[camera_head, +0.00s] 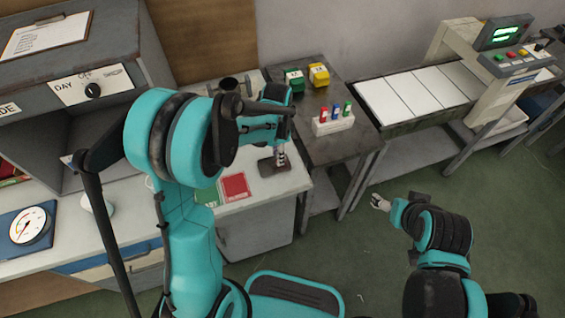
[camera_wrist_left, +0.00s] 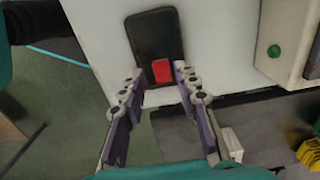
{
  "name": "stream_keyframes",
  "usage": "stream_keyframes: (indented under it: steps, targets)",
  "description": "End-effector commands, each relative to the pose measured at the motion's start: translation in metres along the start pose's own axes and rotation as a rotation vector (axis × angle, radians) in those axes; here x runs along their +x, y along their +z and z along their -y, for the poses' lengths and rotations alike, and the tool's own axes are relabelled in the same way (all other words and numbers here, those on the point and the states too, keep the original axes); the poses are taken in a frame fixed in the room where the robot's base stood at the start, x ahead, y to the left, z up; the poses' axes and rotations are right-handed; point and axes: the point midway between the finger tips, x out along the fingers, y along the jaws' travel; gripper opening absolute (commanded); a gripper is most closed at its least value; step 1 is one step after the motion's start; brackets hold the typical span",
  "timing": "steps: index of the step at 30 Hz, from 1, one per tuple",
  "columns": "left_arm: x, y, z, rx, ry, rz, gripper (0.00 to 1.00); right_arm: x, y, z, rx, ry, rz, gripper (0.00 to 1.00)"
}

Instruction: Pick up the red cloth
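A small red cloth (camera_wrist_left: 162,71) lies on a dark pad (camera_wrist_left: 153,32) on a white worktop in the left wrist view. My left gripper (camera_wrist_left: 159,75) is open, with its two fingers apart and the cloth showing between and beyond the tips. I see nothing held between them. In the head view the left gripper (camera_head: 281,158) points down over the dark pad (camera_head: 268,166), and I cannot make out the cloth there. My right gripper (camera_head: 380,202) is small, over the floor, away from the tables; its opening is unclear.
A red mat (camera_head: 235,187) and a partly hidden green mat (camera_head: 208,196) lie on the worktop. A dark table (camera_head: 340,147) holds a rack of colored items (camera_head: 334,122), a green block (camera_head: 293,80) and a yellow block (camera_head: 319,75). A dial scale (camera_head: 29,226) stands at left.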

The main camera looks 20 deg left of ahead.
Motion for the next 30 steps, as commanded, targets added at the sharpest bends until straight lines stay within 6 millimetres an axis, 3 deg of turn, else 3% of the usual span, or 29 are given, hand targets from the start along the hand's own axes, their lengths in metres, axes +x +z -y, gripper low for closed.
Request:
stream_keyframes:
  steps: [1, 6, 12, 16, 30]
  targets:
    - [0.013, 0.000, 0.001, 0.000, 0.000, 0.000, 0.31, 0.007, 0.005, 0.000, 0.000, 0.000, 0.000, 0.74]
    - [0.034, 0.000, 0.001, -0.001, 0.000, 0.000, 0.31, 0.014, 0.010, 0.000, 0.000, 0.000, 0.000, 0.74]
    - [0.033, 0.000, 0.001, -0.001, 0.000, 0.000, 0.31, 0.013, 0.009, 0.000, 0.000, 0.000, 0.000, 0.74]
    - [0.033, 0.000, 0.001, -0.001, 0.000, 0.000, 0.11, 0.013, 0.009, 0.000, 0.000, 0.000, 0.000, 0.74]
    - [0.026, 0.000, 0.001, -0.001, -0.001, 0.000, 0.11, 0.010, 0.007, 0.000, 0.000, 0.000, 0.000, 0.74]
